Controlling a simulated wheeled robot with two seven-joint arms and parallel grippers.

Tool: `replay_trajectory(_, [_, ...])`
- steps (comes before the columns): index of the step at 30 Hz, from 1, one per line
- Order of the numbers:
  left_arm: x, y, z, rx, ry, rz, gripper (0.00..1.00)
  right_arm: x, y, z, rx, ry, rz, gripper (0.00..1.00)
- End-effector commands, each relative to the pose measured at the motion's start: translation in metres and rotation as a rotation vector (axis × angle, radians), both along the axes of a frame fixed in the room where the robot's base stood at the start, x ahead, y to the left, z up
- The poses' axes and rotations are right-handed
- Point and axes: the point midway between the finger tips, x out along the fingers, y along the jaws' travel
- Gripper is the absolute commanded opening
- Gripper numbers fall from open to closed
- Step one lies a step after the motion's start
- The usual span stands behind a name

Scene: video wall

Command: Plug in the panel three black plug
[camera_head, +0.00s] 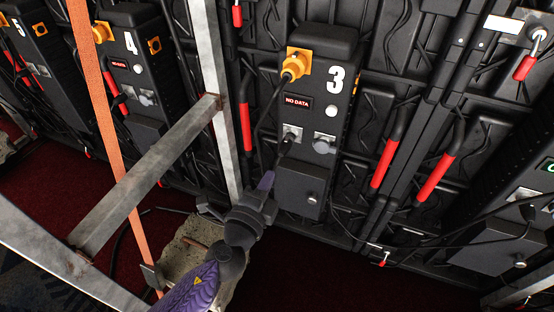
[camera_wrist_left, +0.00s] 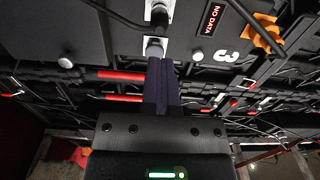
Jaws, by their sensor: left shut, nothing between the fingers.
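Panel three (camera_head: 318,100) is a black box marked with a white 3. A black plug (camera_head: 287,139) with a cable sits at its left grey socket (camera_head: 296,131); I cannot tell how deep it is seated. It also shows in the left wrist view (camera_wrist_left: 158,17). The right socket (camera_head: 324,142) has a grey round cover; it also shows in the left wrist view (camera_wrist_left: 154,46). My left gripper (camera_head: 267,180) is shut and empty, below the black plug and apart from it. Its purple fingers (camera_wrist_left: 162,65) also show in the left wrist view. My right gripper is not in view.
A yellow plug (camera_head: 296,64) sits at the panel's upper left. A metal frame (camera_head: 150,170) and orange strap (camera_head: 105,110) stand left of my arm. Red-handled bars (camera_head: 435,178) flank the panel. A concrete block (camera_head: 190,245) lies below.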

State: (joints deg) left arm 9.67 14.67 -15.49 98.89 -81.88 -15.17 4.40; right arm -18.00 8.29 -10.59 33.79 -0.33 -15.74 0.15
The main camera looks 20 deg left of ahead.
Motion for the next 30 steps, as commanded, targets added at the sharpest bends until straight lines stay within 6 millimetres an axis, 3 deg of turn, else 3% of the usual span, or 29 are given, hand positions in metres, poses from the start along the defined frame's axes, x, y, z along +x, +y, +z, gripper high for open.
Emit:
replay_trajectory(3, [0.024, -0.001, -0.001, 0.001, -0.001, 0.001, 0.00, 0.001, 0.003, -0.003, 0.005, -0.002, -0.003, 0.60])
replay_trajectory(9, [0.049, -0.002, -0.002, 0.000, 0.001, 0.001, 0.00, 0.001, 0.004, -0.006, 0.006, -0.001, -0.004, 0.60])
replay_trajectory(22, [0.055, -0.002, -0.001, 0.000, 0.001, 0.001, 0.00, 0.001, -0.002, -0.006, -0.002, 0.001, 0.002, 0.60])
replay_trajectory(30, [0.073, -0.002, -0.001, 0.000, 0.001, 0.001, 0.00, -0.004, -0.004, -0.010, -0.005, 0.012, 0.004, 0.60])
